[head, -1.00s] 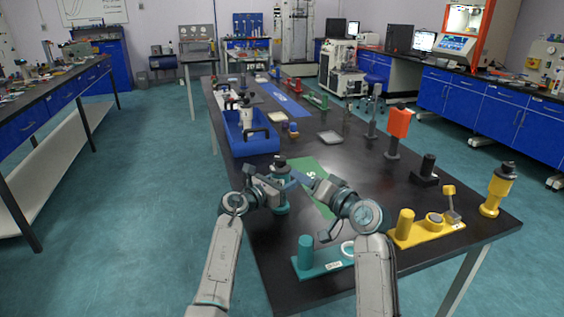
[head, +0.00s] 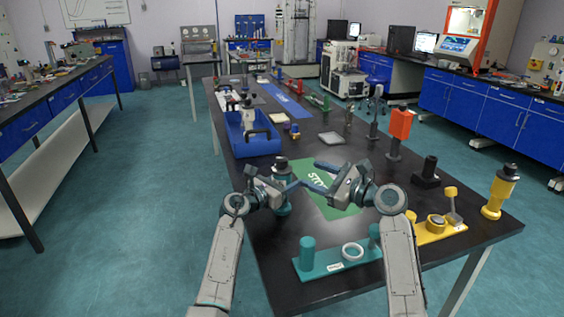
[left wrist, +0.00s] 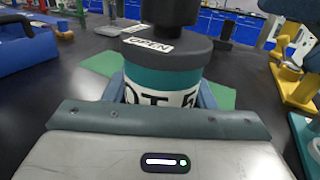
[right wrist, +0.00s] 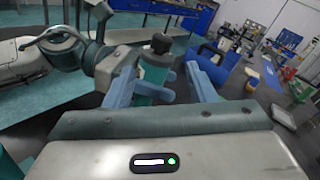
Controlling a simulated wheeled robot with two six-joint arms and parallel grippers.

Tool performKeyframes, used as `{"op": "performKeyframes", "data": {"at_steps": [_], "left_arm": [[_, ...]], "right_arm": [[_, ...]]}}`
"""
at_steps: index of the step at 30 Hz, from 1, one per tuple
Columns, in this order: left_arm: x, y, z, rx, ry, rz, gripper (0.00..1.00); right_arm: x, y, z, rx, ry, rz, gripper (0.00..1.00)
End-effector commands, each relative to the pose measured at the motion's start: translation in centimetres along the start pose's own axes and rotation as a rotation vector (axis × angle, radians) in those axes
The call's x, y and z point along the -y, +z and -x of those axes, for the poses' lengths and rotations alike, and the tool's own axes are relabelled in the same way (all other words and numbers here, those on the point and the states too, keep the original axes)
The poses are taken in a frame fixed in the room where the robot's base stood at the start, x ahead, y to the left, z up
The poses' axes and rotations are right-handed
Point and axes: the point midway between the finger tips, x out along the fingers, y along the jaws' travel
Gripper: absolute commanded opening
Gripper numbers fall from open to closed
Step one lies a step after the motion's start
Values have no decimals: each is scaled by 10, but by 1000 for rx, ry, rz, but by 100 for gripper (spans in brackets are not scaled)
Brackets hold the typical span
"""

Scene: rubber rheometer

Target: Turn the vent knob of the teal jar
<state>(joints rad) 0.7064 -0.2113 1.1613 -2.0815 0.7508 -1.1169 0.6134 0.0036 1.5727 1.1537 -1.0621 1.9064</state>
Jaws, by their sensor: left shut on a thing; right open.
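The teal jar (head: 282,202) stands upright on the black table, with a dark lid and dark vent knob (head: 281,163) on top. My left gripper (head: 279,186) is shut around the jar's body. In the left wrist view the teal jar (left wrist: 165,78) is between the fingers, and an "OPEN" label (left wrist: 149,45) shows on its dark lid; the knob's top is cut off. My right gripper (head: 315,177) is open and empty, to the right of the jar and apart from the knob. The right wrist view shows the knob (right wrist: 161,43) beyond its spread fingers (right wrist: 165,85).
A green mat (head: 322,200) lies behind and right of the jar. A teal stand (head: 320,268) with a white ring is at the near edge. A blue tray (head: 240,148) stands behind the jar.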

Motion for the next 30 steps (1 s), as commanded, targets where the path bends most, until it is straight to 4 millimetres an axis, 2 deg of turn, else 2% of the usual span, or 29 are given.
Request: {"op": "performKeyframes", "data": {"at_steps": [6,11,14,30], "left_arm": [[0,0,0,0,0,0,24],[0,0,0,0,0,0,24],[0,0,0,0,0,0,24],[0,0,0,0,0,0,24]], "right_arm": [[7,1,4,15,30,-291,51],[8,1,4,18,39,-382,51],[8,2,-3,20,41,-398,51],[5,4,-98,19,41,-396,51]]}}
